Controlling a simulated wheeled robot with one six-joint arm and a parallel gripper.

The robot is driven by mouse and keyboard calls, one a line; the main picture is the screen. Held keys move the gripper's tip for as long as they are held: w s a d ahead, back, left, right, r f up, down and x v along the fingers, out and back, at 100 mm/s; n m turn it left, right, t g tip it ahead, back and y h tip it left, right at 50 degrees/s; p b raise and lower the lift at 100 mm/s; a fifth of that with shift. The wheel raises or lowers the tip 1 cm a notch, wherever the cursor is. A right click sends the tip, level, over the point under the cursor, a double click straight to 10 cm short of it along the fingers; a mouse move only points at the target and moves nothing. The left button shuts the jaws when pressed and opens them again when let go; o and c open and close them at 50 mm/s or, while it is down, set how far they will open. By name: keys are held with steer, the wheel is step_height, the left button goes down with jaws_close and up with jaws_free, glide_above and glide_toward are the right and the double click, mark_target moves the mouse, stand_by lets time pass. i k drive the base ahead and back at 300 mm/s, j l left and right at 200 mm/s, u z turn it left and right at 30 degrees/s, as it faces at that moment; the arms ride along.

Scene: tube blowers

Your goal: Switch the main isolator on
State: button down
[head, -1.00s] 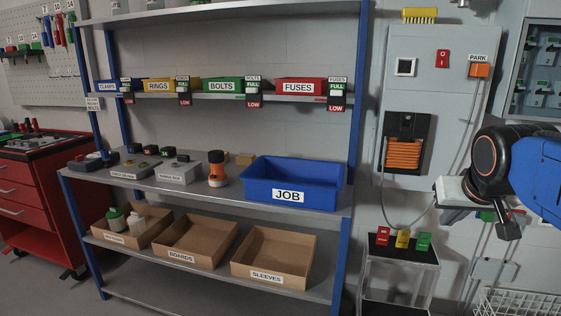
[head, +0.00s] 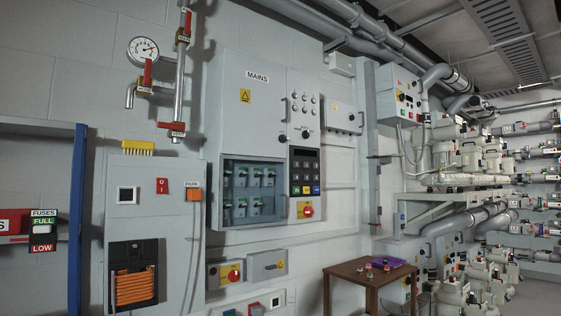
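A grey cabinet labelled MAINS (head: 228,110) is on the wall in the middle of the head view. Low on its right side is a red rotary handle on a yellow plate (head: 305,210), which looks like the main isolator. Its exact position is too small to read. A dark keypad-like panel (head: 304,171) sits just above it. A glazed window at the cabinet's lower left shows rows of pale switchgear (head: 240,177). My gripper and arm are not in view.
A grey panel with a red switch (head: 162,186) and an orange coiled hose (head: 134,287) stands left. A brown table (head: 350,272) stands lower right, before several blowers (head: 462,160).

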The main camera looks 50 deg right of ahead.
mark_target(307, 212)
steer(key=z, duration=1.6)
